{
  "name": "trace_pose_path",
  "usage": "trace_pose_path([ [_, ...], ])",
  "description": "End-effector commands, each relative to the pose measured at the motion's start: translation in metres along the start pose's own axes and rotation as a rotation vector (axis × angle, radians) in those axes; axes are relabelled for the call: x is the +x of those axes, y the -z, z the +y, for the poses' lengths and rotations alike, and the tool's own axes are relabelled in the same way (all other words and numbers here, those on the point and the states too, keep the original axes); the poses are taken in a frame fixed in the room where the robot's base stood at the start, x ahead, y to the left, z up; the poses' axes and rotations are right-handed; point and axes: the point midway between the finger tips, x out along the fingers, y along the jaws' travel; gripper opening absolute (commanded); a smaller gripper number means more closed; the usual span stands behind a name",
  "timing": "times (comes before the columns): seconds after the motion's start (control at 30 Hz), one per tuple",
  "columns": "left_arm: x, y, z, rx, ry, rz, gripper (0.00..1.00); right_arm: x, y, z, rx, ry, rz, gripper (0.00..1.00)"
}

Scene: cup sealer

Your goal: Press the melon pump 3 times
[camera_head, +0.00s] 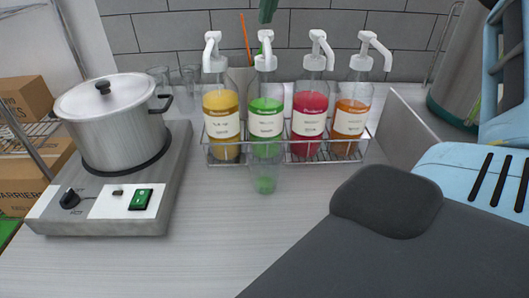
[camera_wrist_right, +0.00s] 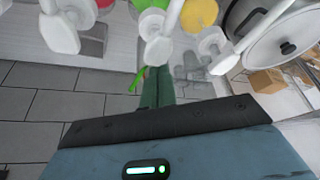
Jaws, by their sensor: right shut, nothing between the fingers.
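Four pump bottles stand in a row. The green one (camera_head: 266,117), taken by its colour as melon, is second from left; its label is too small to read. Its white pump head (camera_head: 265,37) is up; I also see a white pump head near my fingers in the right wrist view (camera_wrist_right: 158,48). A clear cup (camera_head: 264,180) with some green liquid stands in front of the green bottle. The dark green tips of my right gripper (camera_head: 268,11) are just above the green pump's head, shut and empty; they show in the wrist view too (camera_wrist_right: 163,88). My left gripper is out of view.
Yellow (camera_head: 222,118), red (camera_head: 309,118) and orange (camera_head: 352,118) pump bottles stand close beside it in a wire rack (camera_head: 215,157). A pot (camera_head: 110,125) sits on a hot plate (camera_head: 50,212) at left. A tiled wall (camera_head: 180,35) is behind.

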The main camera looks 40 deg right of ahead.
Motion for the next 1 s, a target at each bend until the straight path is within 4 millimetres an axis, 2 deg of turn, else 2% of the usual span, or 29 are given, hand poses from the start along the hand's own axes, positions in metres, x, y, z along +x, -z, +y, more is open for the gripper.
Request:
trace_pose_path([
  [0.27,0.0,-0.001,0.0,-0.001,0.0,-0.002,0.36,0.002,-0.001,0.0,0.0,0.0,0.0,0.0],
  [1.0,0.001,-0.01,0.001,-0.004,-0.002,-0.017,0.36,0.027,-0.012,0.0,-0.001,-0.001,-0.004,0.0],
])
